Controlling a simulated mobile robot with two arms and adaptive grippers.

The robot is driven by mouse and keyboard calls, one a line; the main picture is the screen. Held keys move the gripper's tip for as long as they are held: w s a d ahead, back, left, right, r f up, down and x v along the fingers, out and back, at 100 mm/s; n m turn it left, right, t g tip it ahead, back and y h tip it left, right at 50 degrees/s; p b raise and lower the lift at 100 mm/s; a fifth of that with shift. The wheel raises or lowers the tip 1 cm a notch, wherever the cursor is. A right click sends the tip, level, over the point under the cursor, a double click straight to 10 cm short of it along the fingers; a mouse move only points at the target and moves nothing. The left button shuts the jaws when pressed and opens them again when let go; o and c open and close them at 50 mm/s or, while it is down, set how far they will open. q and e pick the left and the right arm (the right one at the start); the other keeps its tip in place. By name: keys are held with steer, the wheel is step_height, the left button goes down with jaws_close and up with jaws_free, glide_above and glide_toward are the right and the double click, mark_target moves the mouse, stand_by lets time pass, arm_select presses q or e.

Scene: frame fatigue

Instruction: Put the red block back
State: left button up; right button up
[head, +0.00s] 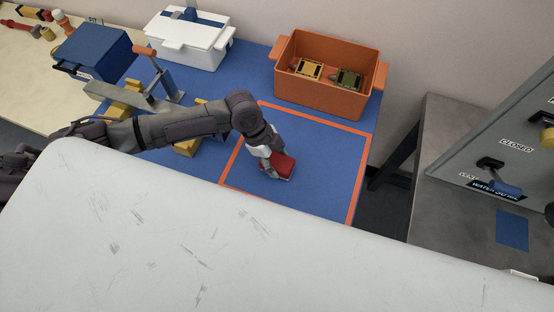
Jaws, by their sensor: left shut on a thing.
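The red block (283,166) is in my left gripper (272,168), which is shut on it. It sits over the blue table top inside the orange square outline (362,170), left of the middle of the square. I cannot tell whether the block touches the table or is held just above it. My left arm reaches in from the left across the table. My right gripper is not in view. Part of the block is hidden by the gripper fingers.
An orange bin (330,99) with yellow and dark green items stands at the back. A white box (186,50) and a blue box (92,52) stand further left. A lever fixture (150,85) is near my arm. A grey panel with a valve handle (497,172) is at right.

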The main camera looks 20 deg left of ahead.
arm_select(q)
steer(key=shift+f, duration=0.45)
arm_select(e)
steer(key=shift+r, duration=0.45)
arm_select(q)
steer(key=shift+f, duration=0.1)
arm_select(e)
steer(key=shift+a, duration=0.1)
arm_select(q)
steer(key=shift+f, duration=0.15)
steer(key=o, duration=1.1)
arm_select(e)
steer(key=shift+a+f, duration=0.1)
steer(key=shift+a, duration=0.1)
